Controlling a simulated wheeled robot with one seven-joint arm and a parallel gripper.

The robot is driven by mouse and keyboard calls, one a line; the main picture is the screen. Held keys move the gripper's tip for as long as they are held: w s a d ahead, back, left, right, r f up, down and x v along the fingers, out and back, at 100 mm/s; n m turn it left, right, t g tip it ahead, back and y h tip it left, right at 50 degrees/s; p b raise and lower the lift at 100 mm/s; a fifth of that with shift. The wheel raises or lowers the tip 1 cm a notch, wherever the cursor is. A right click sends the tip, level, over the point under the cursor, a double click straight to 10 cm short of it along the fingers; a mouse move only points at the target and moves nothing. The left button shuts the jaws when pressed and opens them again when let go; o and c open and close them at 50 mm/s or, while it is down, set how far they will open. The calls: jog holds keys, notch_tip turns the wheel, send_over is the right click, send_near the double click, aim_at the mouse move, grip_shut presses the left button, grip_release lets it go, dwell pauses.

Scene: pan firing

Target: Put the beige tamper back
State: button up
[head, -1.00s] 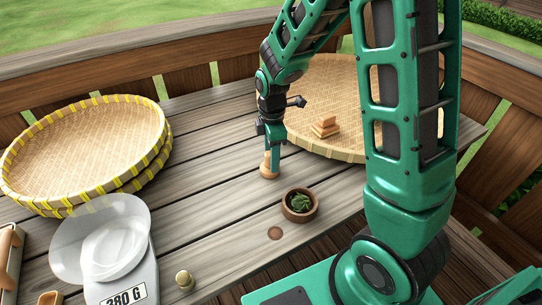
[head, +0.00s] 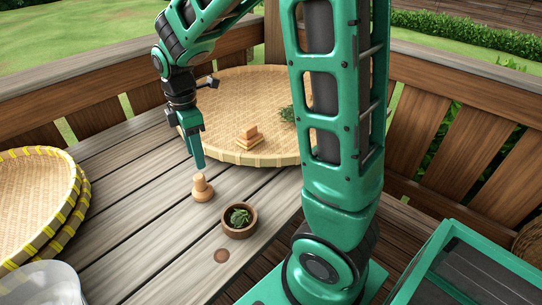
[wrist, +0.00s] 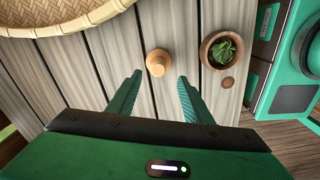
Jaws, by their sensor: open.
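The beige tamper (head: 202,191) stands upright on the wooden table, its knob up and its wide base on the boards. In the wrist view the tamper (wrist: 157,63) shows from above, just beyond the fingertips. My gripper (head: 200,167) is close above the tamper's knob, pointing down. In the wrist view my gripper (wrist: 160,76) has its two fingers apart with nothing between them but table boards.
A small wooden bowl of green leaves (head: 239,221) stands close to the tamper's right. A dark round spot (head: 221,256) lies in front of the bowl. Yellow-rimmed trays (head: 77,190) are at left.

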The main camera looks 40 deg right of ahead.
jog(key=s+d+r+m, duration=0.4)
jog(key=s+d+m, duration=0.6)
jog(key=s, duration=0.1)
jog(key=s+d+m, duration=0.2)
jog(key=s+m, duration=0.4)
jog(key=s, duration=0.1)
jog(key=s+d+m, duration=0.3)
jog(key=s+m, duration=0.3)
jog(key=s, duration=0.2)
jog(key=shift+s+d+r, duration=0.15)
jog(key=shift+d+r, duration=0.1)
jog(key=shift+d, duration=0.05)
